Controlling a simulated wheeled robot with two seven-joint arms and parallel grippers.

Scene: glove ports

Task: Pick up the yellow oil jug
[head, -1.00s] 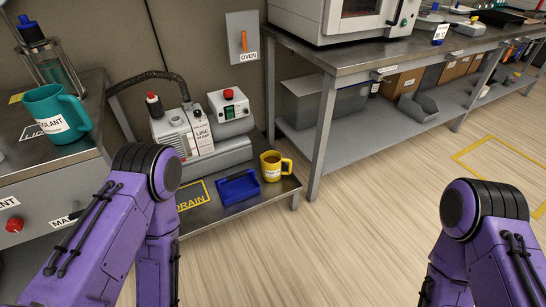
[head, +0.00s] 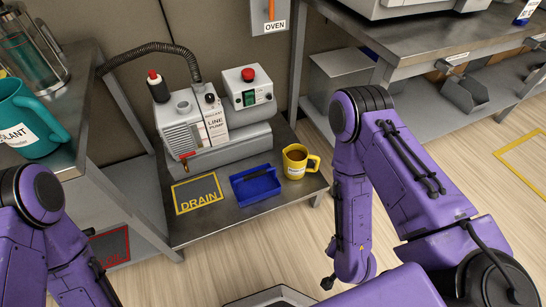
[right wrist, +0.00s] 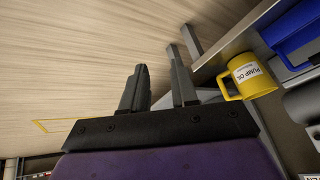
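The yellow oil jug (head: 298,171) stands upright at the right end of the low metal shelf, with dark liquid inside and its handle to the right. It also shows in the right wrist view (right wrist: 236,83), labelled PUMP OIL, to the right of my right gripper. My right gripper (right wrist: 157,62) is open, its two dark fingers apart with nothing between them, and it does not touch the jug. In the head view my right arm comes down to the right of the jug. My left gripper is out of view; only my left arm shows.
A blue tray (head: 256,194) sits just left of the jug, by the yellow DRAIN outline (head: 198,194). The line pump (head: 207,122) stands behind. A bench leg (head: 298,78) rises behind the jug. A teal jug (head: 28,118) stands on the left bench. Floor in front is clear.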

